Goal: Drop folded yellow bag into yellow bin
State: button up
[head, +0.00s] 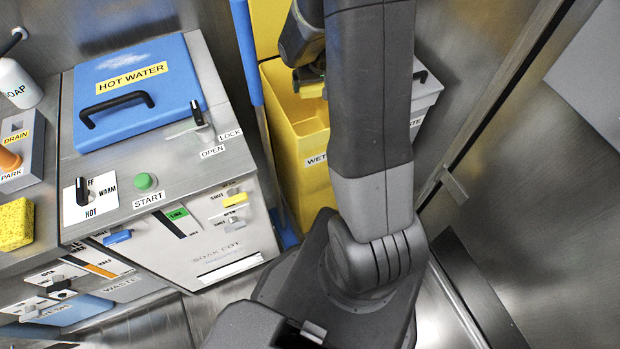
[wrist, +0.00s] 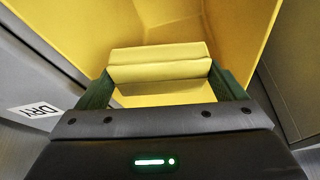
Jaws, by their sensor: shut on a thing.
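The yellow bin (head: 292,130) stands behind my arm in the head view, its label partly hidden and reading "WET". Its yellow inner walls (wrist: 245,30) fill the upper part of the wrist view. The folded yellow bag (wrist: 160,68) shows between the green fingers of my gripper (wrist: 163,90), which is shut on it. In the head view my gripper (head: 308,82) is over the bin's opening, and a small part of the yellow bag (head: 312,90) shows below it. My arm hides the bin's right side.
A grey bin (head: 428,90) stands right of the yellow bin. A blue post (head: 247,50) and the counter with the blue hot water lid (head: 135,75) stand left. A yellow sponge (head: 16,224) lies at far left.

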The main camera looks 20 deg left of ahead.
jog(key=o, duration=0.7)
jog(key=p+v, duration=0.2)
jog(key=v, duration=1.1)
jog(key=shift+s+r, duration=0.2)
jog(key=shift+r, duration=0.15)
jog(key=b+x, duration=0.2)
jog(key=x, duration=1.2)
jog(key=shift+d, duration=0.1)
jog(key=shift+w+r+p, duration=0.15)
jog(key=shift+r+p, duration=0.45)
jog(key=shift+r, duration=0.15)
jog(key=shift+r+p, duration=0.5)
jog(key=shift+r, duration=0.3)
